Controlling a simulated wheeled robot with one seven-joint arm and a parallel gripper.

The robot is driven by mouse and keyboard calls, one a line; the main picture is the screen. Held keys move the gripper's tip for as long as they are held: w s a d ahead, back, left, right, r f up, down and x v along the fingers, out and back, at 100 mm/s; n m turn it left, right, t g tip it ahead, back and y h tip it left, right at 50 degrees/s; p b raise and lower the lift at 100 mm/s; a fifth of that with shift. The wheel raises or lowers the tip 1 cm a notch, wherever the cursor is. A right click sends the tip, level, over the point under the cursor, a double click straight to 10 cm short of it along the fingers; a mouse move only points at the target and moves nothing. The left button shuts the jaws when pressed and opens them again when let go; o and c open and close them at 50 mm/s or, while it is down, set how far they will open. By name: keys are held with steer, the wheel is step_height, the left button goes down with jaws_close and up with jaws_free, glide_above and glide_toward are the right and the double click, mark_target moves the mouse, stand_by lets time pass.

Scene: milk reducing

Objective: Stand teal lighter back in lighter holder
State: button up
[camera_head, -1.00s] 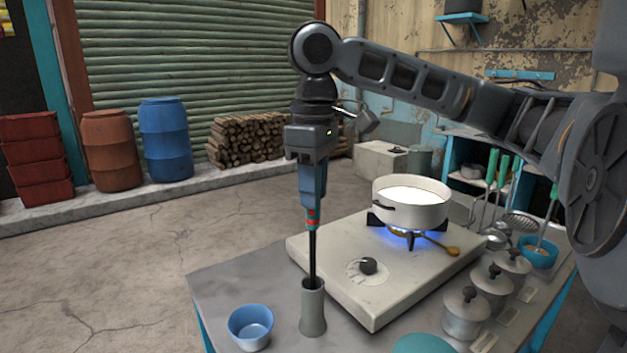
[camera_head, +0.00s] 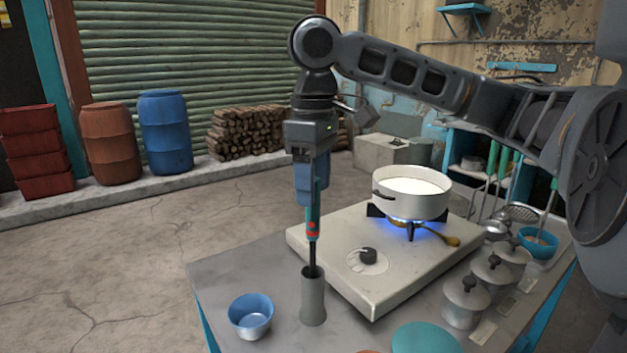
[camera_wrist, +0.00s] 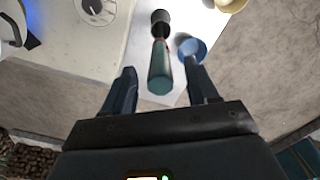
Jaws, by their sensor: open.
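The teal lighter (camera_head: 314,215) stands upright with its dark stem down inside the grey cylindrical lighter holder (camera_head: 312,301) at the table's front. It has a red band near the bottom of its handle. In the wrist view the lighter (camera_wrist: 160,68) lies between the finger lines, with the holder (camera_wrist: 160,17) beyond it. My gripper (camera_head: 312,195) is open and just above the lighter. In the wrist view both fingers of my gripper (camera_wrist: 160,80) are spread, with a visible gap on either side of the teal handle.
A blue bowl (camera_head: 251,312) stands close left of the holder. The stove (camera_head: 340,250) with a lit burner and a white pot of milk (camera_head: 410,196) is to the right. Lidded canisters (camera_head: 466,300) stand along the right side. A teal round thing (camera_head: 425,339) is at the front.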

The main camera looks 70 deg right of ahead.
step_height(320, 180, up, 8)
steer(key=shift+f, duration=0.1)
stand_by(0.5)
step_height(320, 180, up, 9)
steer(key=p, duration=0.9)
stand_by(0.6)
